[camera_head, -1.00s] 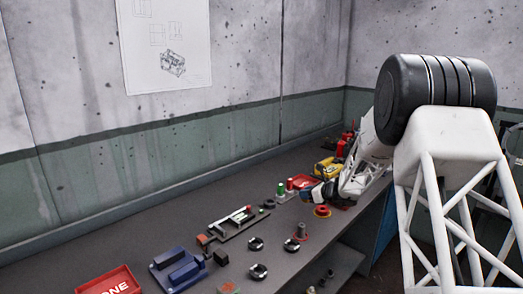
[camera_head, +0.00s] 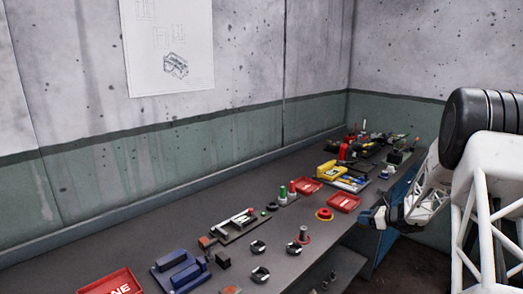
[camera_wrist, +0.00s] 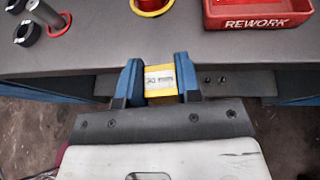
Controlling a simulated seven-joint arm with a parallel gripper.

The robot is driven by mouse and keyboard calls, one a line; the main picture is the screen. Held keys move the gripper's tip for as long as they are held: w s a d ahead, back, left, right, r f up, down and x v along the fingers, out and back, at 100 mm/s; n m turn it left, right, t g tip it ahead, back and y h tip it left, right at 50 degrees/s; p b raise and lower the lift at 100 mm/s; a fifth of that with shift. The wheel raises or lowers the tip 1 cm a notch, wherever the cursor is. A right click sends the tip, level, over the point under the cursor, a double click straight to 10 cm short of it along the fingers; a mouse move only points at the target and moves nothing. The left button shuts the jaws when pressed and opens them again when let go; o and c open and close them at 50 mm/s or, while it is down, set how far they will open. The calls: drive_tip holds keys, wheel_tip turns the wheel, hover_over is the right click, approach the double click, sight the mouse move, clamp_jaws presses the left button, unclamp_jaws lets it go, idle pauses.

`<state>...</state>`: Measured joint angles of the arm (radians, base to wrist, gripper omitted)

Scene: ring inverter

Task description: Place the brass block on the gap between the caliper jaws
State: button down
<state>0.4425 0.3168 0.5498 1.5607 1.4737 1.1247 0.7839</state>
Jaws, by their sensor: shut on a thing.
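My gripper (camera_head: 374,217) hangs just off the front edge of the bench at the right of the head view. In the wrist view its two blue fingers (camera_wrist: 158,66) are shut on a yellow brass block (camera_wrist: 160,80) with a pale label on its face. The block is held in front of the bench edge, clear of the bench top. A long grey fixture with a pale bar (camera_head: 237,224) lies mid-bench in the head view and looks like the caliper; its jaw gap is too small to make out. It is well left of my gripper.
Near the fixture are dark rings (camera_head: 259,247), a grey post (camera_head: 303,234) and a blue two-block fixture (camera_head: 180,271). A red REWORK tray (camera_wrist: 258,14) and a yellow-red ring (camera_wrist: 152,6) lie beyond the bench edge. Red trays (camera_head: 307,186) and a yellow item (camera_head: 328,169) stand further back.

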drive_tip(key=s+a+f+m+t+h, duration=0.15)
drive_tip(key=a+f, duration=0.25)
drive_tip(key=f, duration=0.7)
drive_tip(key=s+a+f+m, duration=0.1)
drive_tip(key=s+a+f, duration=0.2)
drive_tip(key=f, duration=0.8)
drive_tip(key=w+a+f+m+t+h, duration=0.1)
drive_tip(key=w+a+f+m+h, duration=0.1)
drive_tip(key=a+f, duration=0.4)
drive_tip(key=shift+w+a+t+h, duration=0.35)
drive_tip(key=shift+w+a, duration=0.5)
drive_tip(key=shift+a, duration=0.8)
drive_tip(key=shift+a, duration=0.1)
